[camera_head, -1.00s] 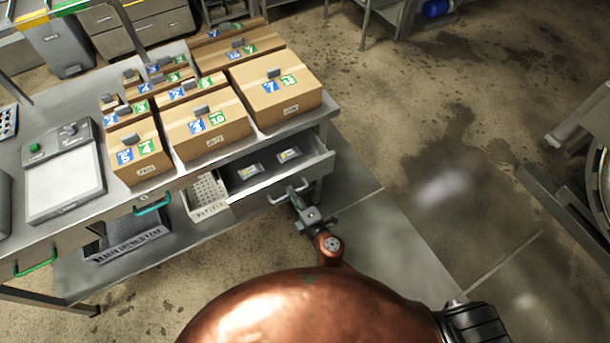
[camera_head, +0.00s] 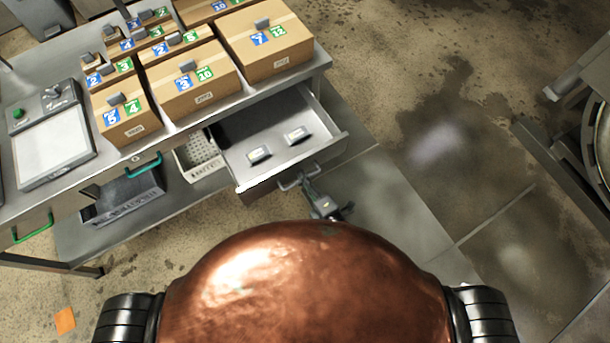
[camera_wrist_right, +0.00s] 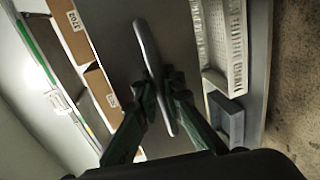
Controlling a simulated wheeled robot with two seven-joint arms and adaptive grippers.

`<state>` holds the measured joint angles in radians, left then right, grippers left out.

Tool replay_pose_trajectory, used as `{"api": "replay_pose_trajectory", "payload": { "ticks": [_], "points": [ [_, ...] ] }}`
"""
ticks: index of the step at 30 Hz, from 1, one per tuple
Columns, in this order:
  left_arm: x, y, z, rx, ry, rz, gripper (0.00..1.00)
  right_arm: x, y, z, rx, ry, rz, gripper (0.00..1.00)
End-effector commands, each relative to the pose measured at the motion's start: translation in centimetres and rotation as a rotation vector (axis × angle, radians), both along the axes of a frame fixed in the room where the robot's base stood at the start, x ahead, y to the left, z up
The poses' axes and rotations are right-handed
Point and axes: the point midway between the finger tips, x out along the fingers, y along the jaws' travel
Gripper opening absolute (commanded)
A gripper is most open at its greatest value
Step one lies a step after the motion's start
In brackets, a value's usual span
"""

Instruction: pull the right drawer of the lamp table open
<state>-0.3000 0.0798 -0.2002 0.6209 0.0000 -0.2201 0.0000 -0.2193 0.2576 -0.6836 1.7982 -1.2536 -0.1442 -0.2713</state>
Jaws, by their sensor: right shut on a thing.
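The right drawer (camera_head: 275,140) of the lamp table (camera_head: 130,185) stands open, its grey tray slid well out toward me. My right gripper (camera_head: 311,190) is at that handle. In the right wrist view its two dark green fingers (camera_wrist_right: 162,100) are closed around the handle (camera_wrist_right: 150,55), one on each side. My left gripper is not in view.
Several numbered cardboard boxes (camera_head: 262,38) stand on the tabletop, beside a scale-like device (camera_head: 50,135). A white perforated basket (camera_head: 198,155) and a grey crate (camera_head: 122,192) sit on the lower shelf. Open floor (camera_head: 420,90) lies right of the table.

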Motion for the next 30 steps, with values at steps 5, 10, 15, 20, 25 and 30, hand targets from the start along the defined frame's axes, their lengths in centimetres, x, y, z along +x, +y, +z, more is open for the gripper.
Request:
{"api": "replay_pose_trajectory", "payload": {
  "ticks": [5, 10, 15, 20, 25, 30],
  "points": [
    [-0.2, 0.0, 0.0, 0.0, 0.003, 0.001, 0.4, 0.0, 0.0, 0.0, 0.0, 0.0, 0.001, 0.0],
    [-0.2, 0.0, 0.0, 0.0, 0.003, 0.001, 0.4, 0.0, 0.0, 0.0, 0.0, 0.0, 0.0, 0.2],
    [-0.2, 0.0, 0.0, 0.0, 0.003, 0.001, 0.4, 0.0, -0.1, 0.0, 0.001, 0.0, -0.001, 0.27],
    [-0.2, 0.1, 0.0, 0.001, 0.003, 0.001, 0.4, 0.0, -0.1, 0.0, 0.001, 0.0, -0.001, 0.27],
    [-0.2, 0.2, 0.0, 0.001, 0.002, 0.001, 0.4, -0.8, -0.6, 0.1, 0.002, 0.002, -0.004, 0.27],
    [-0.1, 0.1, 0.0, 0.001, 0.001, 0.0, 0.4, -3.3, -1.9, 0.7, 0.002, 0.005, -0.004, 0.27]
  ]
}}
